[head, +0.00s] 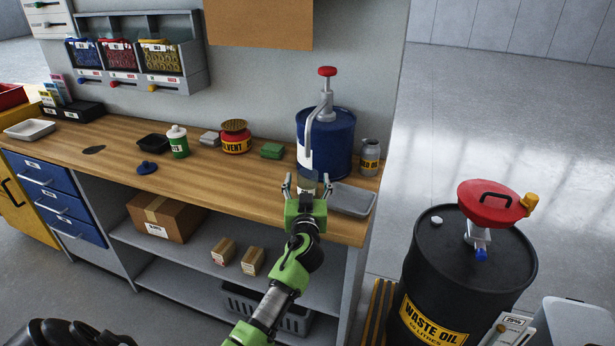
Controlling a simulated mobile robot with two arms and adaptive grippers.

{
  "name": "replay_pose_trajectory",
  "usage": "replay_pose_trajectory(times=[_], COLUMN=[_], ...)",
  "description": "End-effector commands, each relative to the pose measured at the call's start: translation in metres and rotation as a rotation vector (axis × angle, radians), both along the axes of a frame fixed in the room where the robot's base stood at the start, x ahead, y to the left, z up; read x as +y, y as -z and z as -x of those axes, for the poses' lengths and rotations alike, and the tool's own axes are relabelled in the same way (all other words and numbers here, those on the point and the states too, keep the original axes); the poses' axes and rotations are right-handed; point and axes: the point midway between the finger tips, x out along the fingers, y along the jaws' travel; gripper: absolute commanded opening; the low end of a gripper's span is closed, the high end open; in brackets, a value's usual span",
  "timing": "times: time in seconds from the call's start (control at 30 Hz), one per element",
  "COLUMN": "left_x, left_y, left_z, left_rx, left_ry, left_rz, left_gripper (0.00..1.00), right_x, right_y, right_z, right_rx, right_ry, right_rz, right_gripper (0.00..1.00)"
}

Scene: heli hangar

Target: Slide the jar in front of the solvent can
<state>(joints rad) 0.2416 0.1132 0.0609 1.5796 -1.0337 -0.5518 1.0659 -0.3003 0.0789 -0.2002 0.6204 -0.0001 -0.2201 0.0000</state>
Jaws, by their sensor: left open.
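A small glass jar (308,186) stands at the bench's front part, just before the blue drum and to the right of the solvent can. My left gripper (307,187) is open at the jar, with one finger on each side of it. The gripper body hides the jar's lower part, and I cannot tell whether the fingers touch it. My right gripper is not in view.
The blue drum (332,135) with a red-topped pump stands behind the jar. A grey tray (351,199) lies close on the right, and a grey canister (370,157) behind it. A green sponge (271,150) lies right of the solvent can. Bench before the can is clear.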

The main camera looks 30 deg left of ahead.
Motion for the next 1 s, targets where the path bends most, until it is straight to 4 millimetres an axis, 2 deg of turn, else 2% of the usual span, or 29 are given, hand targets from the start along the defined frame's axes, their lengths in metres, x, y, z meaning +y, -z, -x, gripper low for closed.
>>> replay_pose_trajectory(times=[0.2,0.5,0.53,0.57,0.7,1.0], left_x=[0.009,0.01,0.01,0.01,0.01,0.011], left_y=[0.0,0.0,0.0,0.0,0.001,0.001], left_z=[-0.014,-0.016,-0.016,-0.016,-0.016,-0.017], left_rx=[0.001,0.0,0.0,0.0,0.0,0.001], left_ry=[0.0,0.0,0.0,0.0,0.0,0.002], left_rz=[0.001,0.001,0.001,0.001,0.001,0.001], left_gripper=[0.62,0.62,0.59,0.51,0.15,0.14], right_x=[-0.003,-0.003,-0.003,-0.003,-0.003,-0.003], right_y=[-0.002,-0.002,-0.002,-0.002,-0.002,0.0], right_z=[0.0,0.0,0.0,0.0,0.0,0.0], right_rx=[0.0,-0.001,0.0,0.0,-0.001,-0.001], right_ry=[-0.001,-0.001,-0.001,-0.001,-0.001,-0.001], right_rz=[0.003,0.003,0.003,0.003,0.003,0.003], right_gripper=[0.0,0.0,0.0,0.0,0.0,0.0])
